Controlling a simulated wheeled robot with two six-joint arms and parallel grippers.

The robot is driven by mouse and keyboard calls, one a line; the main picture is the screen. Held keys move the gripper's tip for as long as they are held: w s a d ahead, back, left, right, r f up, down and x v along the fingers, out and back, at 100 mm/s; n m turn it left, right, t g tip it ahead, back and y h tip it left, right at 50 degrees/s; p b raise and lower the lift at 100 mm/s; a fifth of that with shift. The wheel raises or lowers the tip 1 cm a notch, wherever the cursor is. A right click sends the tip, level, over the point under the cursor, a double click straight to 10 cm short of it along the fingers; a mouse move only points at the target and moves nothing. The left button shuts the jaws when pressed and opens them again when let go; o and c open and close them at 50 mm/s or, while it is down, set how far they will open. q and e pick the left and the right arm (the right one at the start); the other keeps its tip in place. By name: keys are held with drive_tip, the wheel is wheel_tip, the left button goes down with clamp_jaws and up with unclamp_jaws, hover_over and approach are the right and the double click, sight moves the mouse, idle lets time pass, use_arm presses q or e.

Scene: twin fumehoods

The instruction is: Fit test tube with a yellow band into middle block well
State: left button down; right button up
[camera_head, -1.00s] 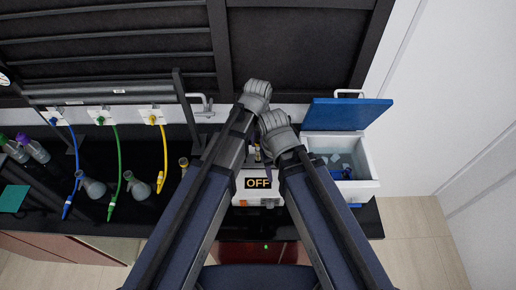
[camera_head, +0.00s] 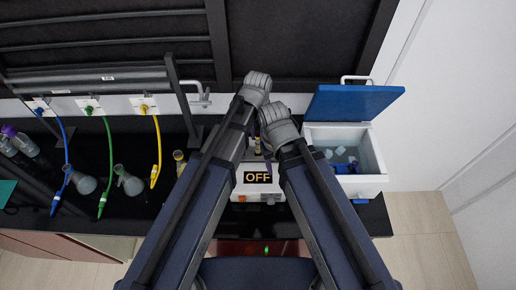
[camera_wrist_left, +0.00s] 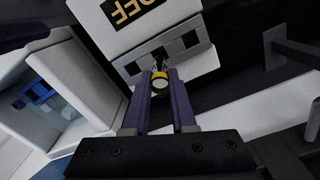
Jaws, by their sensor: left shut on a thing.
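The test tube with a yellow band (camera_wrist_left: 160,84) is between the purple fingers of my left gripper (camera_wrist_left: 160,78) in the left wrist view. I see it nearly end-on. In the head view the left gripper (camera_head: 257,147) is largely hidden by my arms, with a bit of yellow showing there. The grey block (camera_wrist_left: 163,56) on the white device shows dark square wells in a row; the tube overlaps the block's lower edge near the middle well (camera_wrist_left: 159,52). I cannot tell whether it touches. My right wrist is beside the left one; its fingers are mostly hidden.
The white device (camera_head: 258,190) has a display reading OFF. An open white cooler box (camera_head: 343,186) with a blue lid (camera_head: 354,102) stands to its right. Flasks (camera_head: 130,184) and coloured hoses are on the left. Bare floor and wall lie far right.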

sight(258, 143)
use_arm(q)
drive_tip(key=shift+f+b, duration=1.8)
drive_tip(key=shift+f, duration=0.35)
use_arm(e)
drive_tip(key=shift+f, duration=2.1)
use_arm(q)
drive_tip(key=shift+f, duration=0.2)
use_arm(e)
drive_tip(key=shift+f, duration=0.2)
use_arm(q)
drive_tip(key=c, duration=0.7)
unclamp_jaws()
drive_tip(key=shift+c, duration=0.2)
drive_tip(key=shift+r, duration=0.2)
use_arm(e)
drive_tip(key=shift+r, duration=0.2)
use_arm(q)
wheel_tip(258, 143, up, 12)
drive_tip(key=p, duration=1.2)
drive_tip(key=shift+r, duration=0.1)
use_arm(e)
wheel_tip(258, 143, up, 12)
use_arm(q)
drive_tip(key=shift+s, duration=0.1)
use_arm(e)
drive_tip(key=shift+s, duration=0.15)
